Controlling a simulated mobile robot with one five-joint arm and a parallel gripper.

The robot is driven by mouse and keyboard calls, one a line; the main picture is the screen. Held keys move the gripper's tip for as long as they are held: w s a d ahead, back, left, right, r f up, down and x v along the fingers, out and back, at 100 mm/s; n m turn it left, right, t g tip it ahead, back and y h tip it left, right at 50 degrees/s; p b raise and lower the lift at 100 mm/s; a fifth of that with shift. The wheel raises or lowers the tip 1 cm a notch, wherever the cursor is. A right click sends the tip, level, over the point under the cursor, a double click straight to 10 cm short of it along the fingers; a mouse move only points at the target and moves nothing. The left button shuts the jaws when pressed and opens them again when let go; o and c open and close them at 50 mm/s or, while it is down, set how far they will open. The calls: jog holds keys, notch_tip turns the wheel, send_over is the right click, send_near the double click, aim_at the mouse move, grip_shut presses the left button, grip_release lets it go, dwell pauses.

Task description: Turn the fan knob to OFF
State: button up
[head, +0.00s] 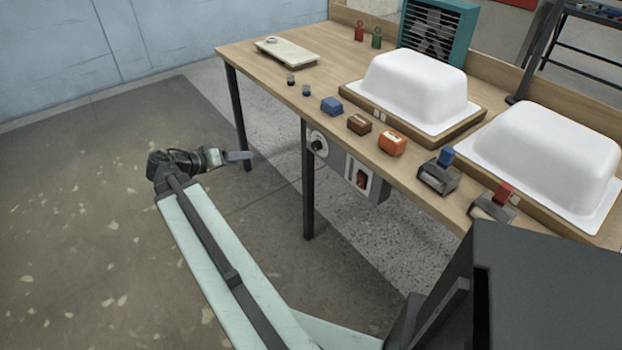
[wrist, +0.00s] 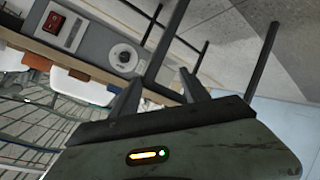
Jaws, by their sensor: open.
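The knob (head: 318,144) is dark on a round white dial, on the left end of a grey control panel below the table's front edge. It also shows in the wrist view (wrist: 124,57), where the picture is turned over; the markings are too small to read. A teal fan (head: 438,35) stands at the back of the table. My gripper (head: 240,156) is in the air to the left of the knob, in front of the table and apart from it. In the wrist view its two fingers (wrist: 160,78) are spread, with nothing between them.
A red switch (head: 361,179) sits on the same panel, right of the knob. Table legs (head: 308,190) stand close by below. The tabletop (head: 300,75) holds two white tub shells (head: 415,88), sanding blocks (head: 359,124) and rollers (head: 439,173). The floor to the left is clear.

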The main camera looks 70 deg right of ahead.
jog(key=s+d+f+m+g+h+b, duration=0.2)
jog(key=s+d+f+m+g+b, duration=0.1)
jog(key=s+d+f+b, duration=0.3)
jog(key=m+g+h+b, duration=0.1)
jog(key=m+g+b, duration=0.1)
jog(key=b, duration=0.3)
send_near(313, 147)
jog(key=s+d, duration=0.1)
jog(key=x, duration=0.7)
jog(key=shift+s+d+r, duration=0.15)
jog(key=shift+s+d, duration=0.05)
jog(key=shift+d, duration=0.05)
grip_shut()
jog(key=shift+d, duration=0.2)
jog(key=shift+a, duration=0.15)
